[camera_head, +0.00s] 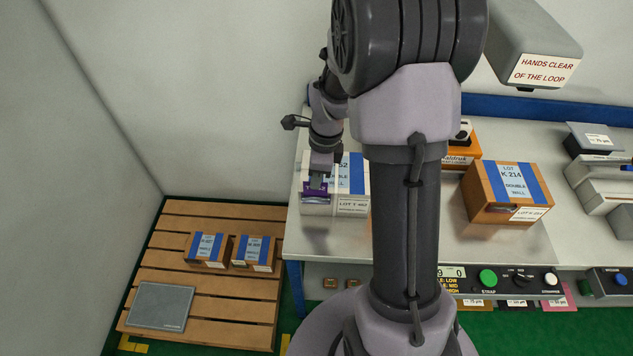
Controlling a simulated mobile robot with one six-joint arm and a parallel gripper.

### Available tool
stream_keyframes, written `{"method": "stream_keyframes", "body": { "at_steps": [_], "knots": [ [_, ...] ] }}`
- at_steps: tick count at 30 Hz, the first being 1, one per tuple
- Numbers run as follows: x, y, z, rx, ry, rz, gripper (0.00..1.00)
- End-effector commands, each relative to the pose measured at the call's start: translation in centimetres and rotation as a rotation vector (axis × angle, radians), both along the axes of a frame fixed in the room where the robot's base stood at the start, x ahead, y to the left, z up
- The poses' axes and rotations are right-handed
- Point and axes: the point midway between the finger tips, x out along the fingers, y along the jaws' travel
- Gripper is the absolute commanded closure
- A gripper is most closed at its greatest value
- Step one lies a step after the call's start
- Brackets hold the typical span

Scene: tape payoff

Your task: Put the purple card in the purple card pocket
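My gripper (317,184) points down over the left end of the steel table, at a white box with a blue stripe (353,188). A small purple piece (316,195), which looks like the purple card, shows right at the fingertips against the box. The view is too small to tell whether the fingers are closed on it or only in front of it. I cannot make out a purple card pocket. My arm hides the middle of the table and part of its front edge.
A brown box (498,212) with blue stripes stands on the table (415,240), right of my arm. Grey equipment (601,170) is at the right. A panel with a green button (488,278) runs along the front. A pallet (206,283) with two small boxes lies at left.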

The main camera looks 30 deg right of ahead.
Motion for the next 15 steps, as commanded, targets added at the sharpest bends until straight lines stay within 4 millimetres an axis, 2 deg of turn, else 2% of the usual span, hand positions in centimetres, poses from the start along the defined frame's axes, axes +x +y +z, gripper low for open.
{"method": "stream_keyframes", "body": {
  "at_steps": [1,11,15],
  "knots": [
    [0.00,-0.02,-0.99,0.000,0.000,0.000,1.00],
    [0.00,-0.07,-1.28,-0.001,-0.002,0.001,1.00],
    [-0.01,-0.08,-1.17,-0.001,-0.002,0.001,0.77]
  ]
}}
